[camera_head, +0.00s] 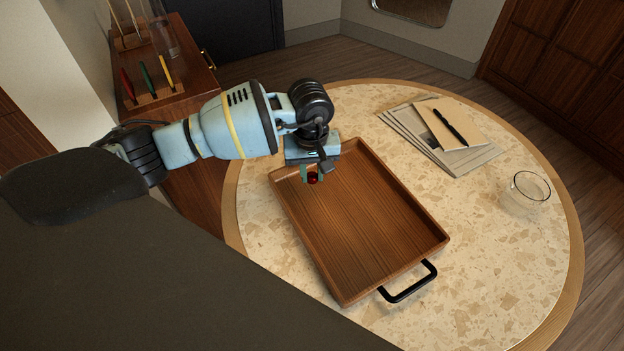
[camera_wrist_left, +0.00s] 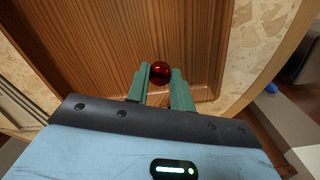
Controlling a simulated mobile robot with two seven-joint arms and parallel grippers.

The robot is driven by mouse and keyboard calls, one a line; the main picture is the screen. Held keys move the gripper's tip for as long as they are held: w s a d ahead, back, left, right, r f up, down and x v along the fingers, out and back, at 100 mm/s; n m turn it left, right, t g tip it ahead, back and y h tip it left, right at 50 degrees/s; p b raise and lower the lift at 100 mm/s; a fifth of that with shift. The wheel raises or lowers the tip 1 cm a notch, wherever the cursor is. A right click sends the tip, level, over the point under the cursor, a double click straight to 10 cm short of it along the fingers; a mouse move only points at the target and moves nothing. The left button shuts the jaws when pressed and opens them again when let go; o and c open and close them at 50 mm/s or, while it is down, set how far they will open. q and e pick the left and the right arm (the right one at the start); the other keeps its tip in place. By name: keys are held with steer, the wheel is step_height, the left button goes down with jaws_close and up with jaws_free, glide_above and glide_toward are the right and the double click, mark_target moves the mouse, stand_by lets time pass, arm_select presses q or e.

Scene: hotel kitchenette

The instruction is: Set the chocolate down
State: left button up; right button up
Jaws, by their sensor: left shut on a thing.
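The chocolate is a small, shiny red ball (camera_head: 312,179), also seen in the left wrist view (camera_wrist_left: 160,72). My left gripper (camera_head: 311,178) is shut on it, with the green fingers on either side of the ball in the left wrist view (camera_wrist_left: 161,77). The gripper is over the far left end of a brown wooden tray (camera_head: 375,225). I cannot tell exactly how high the chocolate is above the tray floor. The tray holds nothing else that I can see. My right gripper is not in view.
The tray is on a round speckled table (camera_head: 490,255) and has a black handle (camera_head: 410,283) at its near end. Papers (camera_head: 470,158), a notebook with a black pen (camera_head: 450,127) and a clear glass (camera_head: 530,188) are on the right. A wooden cabinet (camera_head: 185,75) stands at the left.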

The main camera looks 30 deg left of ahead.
mark_target(312, 175)
arm_select(q)
steer(key=shift+f, duration=0.1)
steer(key=shift+f, duration=1.65)
steer(key=shift+f, duration=0.2)
steer(key=o, duration=0.9)
steer(key=shift+r, duration=0.15)
step_height(312, 175, up, 12)
steer(key=shift+a+r, duration=0.1)
